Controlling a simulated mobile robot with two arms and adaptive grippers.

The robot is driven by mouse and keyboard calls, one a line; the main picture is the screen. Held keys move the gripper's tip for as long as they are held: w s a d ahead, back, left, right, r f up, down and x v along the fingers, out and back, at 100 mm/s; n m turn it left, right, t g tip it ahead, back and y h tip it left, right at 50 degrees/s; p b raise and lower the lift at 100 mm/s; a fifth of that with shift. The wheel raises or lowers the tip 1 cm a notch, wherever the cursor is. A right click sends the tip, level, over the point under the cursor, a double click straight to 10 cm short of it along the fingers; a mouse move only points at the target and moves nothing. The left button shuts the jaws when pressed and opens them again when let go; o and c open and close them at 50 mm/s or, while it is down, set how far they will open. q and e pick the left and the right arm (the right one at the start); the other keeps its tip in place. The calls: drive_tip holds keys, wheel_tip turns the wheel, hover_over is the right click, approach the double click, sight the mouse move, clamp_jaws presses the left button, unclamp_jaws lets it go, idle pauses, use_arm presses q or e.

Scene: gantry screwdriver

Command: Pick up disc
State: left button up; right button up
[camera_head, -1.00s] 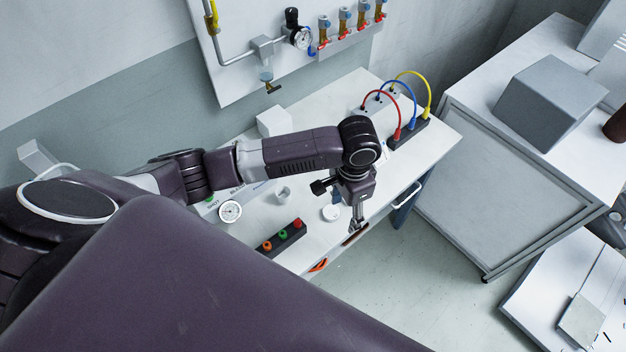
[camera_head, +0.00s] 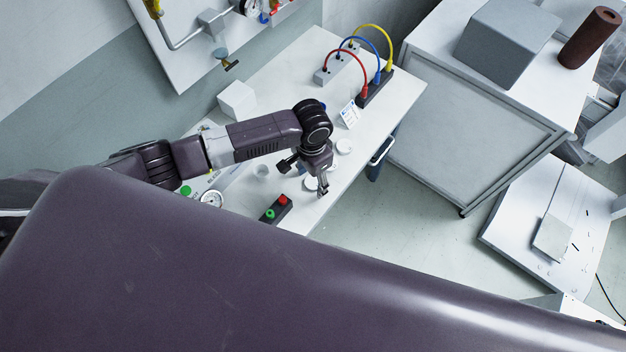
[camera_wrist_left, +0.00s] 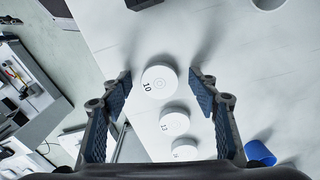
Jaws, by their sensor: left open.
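Several flat white discs lie on the white table (camera_head: 360,128). In the left wrist view, the nearest to the jaw tips is the disc marked 10 (camera_wrist_left: 157,82). A second disc (camera_wrist_left: 174,121) and a third disc (camera_wrist_left: 183,148), partly hidden by my gripper body, line up below it. My left gripper (camera_wrist_left: 160,84) is open, with one finger on each side of the disc marked 10 in the picture; contact cannot be told. In the head view, my left gripper (camera_head: 319,188) is over the table's front part, with one disc (camera_head: 344,146) visible beyond it. My right gripper is not in view.
A black box with red and green buttons (camera_head: 276,208) and a gauge (camera_head: 212,198) are nearby. A small cup (camera_head: 260,170) stands beside the arm. A blue cylinder (camera_wrist_left: 260,153) is right of the fingers. Coloured cables (camera_head: 377,55) arch over the back right of the table.

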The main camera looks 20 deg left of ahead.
use_arm(q)
drive_tip(key=c, duration=1.2)
drive_tip(key=shift+c, duration=0.4)
drive_tip(key=shift+r, duration=0.1)
